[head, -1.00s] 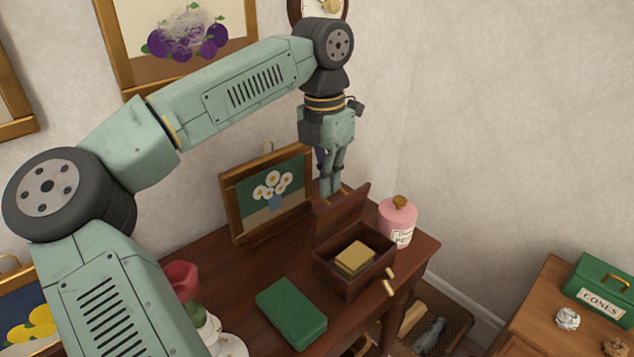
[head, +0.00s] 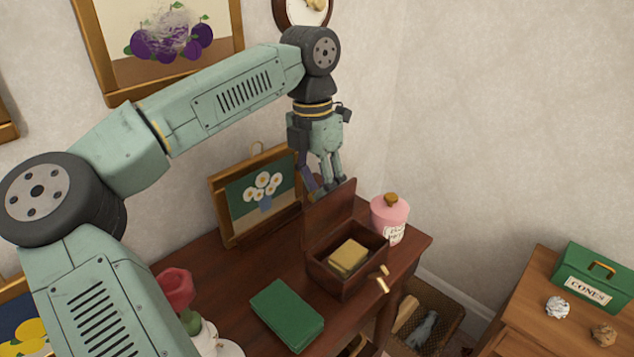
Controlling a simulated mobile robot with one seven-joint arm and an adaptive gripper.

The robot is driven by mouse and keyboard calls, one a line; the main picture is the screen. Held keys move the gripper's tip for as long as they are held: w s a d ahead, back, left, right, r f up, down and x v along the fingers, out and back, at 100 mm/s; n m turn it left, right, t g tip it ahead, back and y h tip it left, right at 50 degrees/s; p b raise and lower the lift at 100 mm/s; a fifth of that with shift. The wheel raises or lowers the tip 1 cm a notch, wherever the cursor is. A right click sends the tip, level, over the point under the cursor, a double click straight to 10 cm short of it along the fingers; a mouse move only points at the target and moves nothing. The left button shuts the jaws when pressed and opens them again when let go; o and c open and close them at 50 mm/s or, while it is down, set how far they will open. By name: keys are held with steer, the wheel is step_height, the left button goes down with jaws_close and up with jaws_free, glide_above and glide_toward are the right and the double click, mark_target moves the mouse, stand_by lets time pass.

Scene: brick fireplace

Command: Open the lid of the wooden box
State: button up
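The wooden box (head: 352,284) stands on the dark table with its lid (head: 331,219) raised, upright at the back edge. Inside the box lies a yellow-tan block (head: 348,258). My gripper (head: 327,189) points down just behind the lid's top edge, near its upper left. One finger looks spread to the left, so the gripper appears open, with nothing seen in it. I cannot tell whether a finger touches the lid.
A pink jar (head: 389,218) stands close to the right of the box. A framed flower picture (head: 259,196) leans at the left. A green book-like case (head: 287,314) lies in front. A side table with a green box (head: 596,279) is at the right.

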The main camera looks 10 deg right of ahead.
mark_target(275, 150)
steer(key=shift+f, duration=0.2)
steer(key=shift+w+a+r+p, duration=0.55)
steer(key=shift+w+a+p, duration=0.55)
steer(key=shift+w, duration=0.55)
steer(key=shift+w+a+r+p, duration=0.6)
steer(key=shift+w+a+p, duration=0.25)
steer(key=shift+w+a, duration=0.65)
steer(key=shift+w+a+r+p, duration=0.55)
steer(key=shift+w+a+p, duration=0.45)
steer(key=shift+w, duration=0.8)
steer(key=shift+w+a+r, duration=0.1)
steer(key=shift+r, duration=1.95)
steer(key=shift+w+r, duration=0.1)
steer(key=shift+r, duration=1.9)
